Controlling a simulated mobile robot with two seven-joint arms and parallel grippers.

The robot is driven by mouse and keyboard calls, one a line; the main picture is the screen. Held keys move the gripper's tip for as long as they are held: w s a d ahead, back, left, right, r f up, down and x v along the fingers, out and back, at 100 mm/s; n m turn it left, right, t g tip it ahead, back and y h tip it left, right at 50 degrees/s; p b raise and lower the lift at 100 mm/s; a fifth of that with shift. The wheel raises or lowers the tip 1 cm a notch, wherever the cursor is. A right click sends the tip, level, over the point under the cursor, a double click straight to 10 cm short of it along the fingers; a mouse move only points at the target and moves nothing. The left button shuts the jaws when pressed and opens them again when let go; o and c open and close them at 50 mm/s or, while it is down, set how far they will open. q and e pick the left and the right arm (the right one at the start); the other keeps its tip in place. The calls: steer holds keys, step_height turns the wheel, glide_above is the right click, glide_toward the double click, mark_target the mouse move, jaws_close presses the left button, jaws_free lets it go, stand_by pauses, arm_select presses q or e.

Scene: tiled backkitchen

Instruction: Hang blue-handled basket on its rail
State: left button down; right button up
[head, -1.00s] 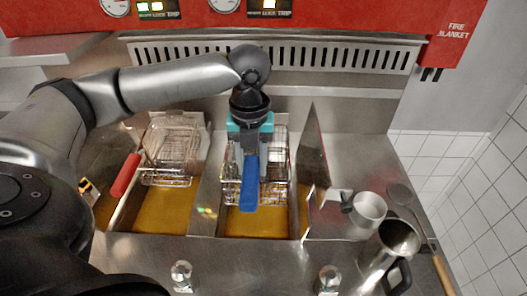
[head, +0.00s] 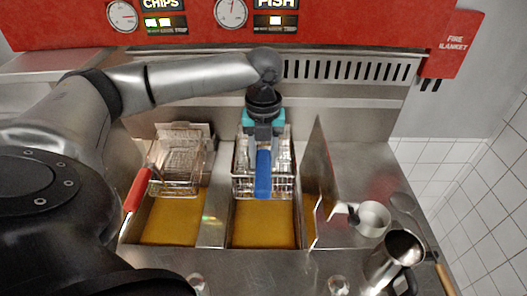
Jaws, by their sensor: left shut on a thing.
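The blue-handled basket (head: 281,183) is a wire basket at the back of the right-hand oil vat (head: 264,228). Its blue handle (head: 263,178) points toward me. My left gripper (head: 263,148), with teal parts, comes down from above and is shut on the handle. The basket appears above the oil, with open oil in front of it. Its rail is not clear behind the gripper and basket, and I cannot tell whether the basket touches it. My right gripper is not in view.
A red-handled basket (head: 185,165) is at the back of the left vat (head: 172,222). A steel divider (head: 318,165) stands upright right of the blue-handled basket. A white cup (head: 373,219), a steel jug (head: 399,254) and a ladle (head: 404,203) are on the right counter.

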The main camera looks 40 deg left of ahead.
arm_select(q)
steer(key=w+a, duration=0.4)
steer(key=w, duration=0.1)
steer(key=shift+w+a, duration=0.2)
steer(key=shift+a, duration=0.05)
stand_by(0.6)
step_height(320, 180, down, 3)
steer(key=shift+r+b, duration=0.1)
steer(key=shift+b, duration=0.35)
stand_by(0.4)
steer(key=shift+f, duration=1.7)
